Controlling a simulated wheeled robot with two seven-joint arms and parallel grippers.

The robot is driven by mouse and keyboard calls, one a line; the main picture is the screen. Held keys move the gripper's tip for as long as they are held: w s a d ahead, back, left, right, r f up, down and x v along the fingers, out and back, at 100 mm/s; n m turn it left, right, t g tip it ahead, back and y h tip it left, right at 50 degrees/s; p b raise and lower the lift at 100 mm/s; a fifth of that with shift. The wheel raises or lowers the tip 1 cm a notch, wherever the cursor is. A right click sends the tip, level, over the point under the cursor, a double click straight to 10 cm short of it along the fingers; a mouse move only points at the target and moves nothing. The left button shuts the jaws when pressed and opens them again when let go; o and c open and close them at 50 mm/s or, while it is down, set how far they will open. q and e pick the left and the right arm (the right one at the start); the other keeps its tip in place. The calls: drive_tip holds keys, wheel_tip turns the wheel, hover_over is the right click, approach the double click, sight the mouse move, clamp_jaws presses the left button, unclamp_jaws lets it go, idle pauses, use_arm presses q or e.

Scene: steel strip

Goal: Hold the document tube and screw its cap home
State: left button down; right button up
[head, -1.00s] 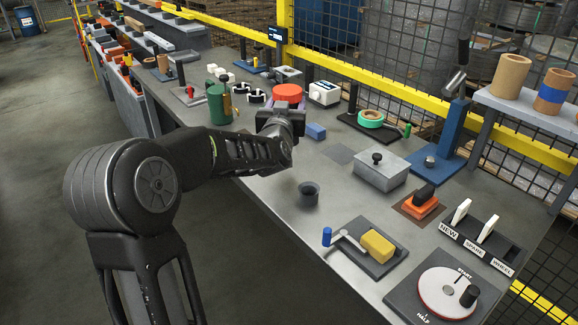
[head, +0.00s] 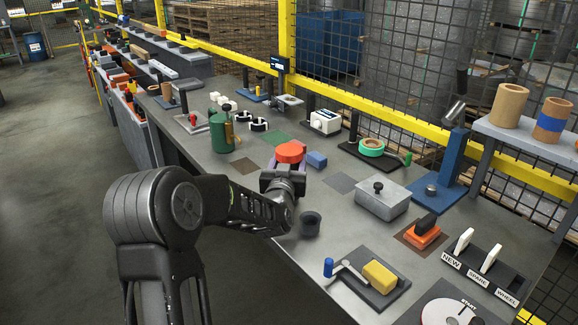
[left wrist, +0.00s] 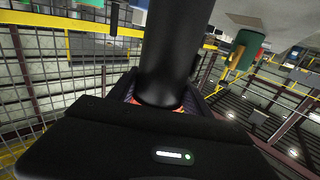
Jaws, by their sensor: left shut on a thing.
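My left gripper (head: 287,170) is shut on a dark cylinder with an orange-red round end, seemingly the document tube. In the head view the orange-red end (head: 291,151) shows at the top, above the jaws. In the left wrist view the dark cylinder (left wrist: 175,45) stands out from between the fingers, with orange glimpses at the jaws. The part below the jaws is hidden in the head view. A short dark cup (head: 311,223) stands on the bench, just right of my wrist; I cannot tell whether it is the cap. My right gripper is in neither view.
A green canister (head: 221,133) stands left of the gripper. A green mat (head: 275,138) and a brown mat (head: 243,165) are bare.

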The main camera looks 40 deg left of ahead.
use_arm(q)
drive_tip(key=shift+f, duration=0.65)
drive_tip(key=shift+f, duration=0.15)
drive_tip(key=shift+c, duration=2.3)
unclamp_jaws()
drive_tip(key=shift+r, duration=0.25)
drive_tip(key=b+v, duration=0.2)
drive_tip(key=v, duration=1)
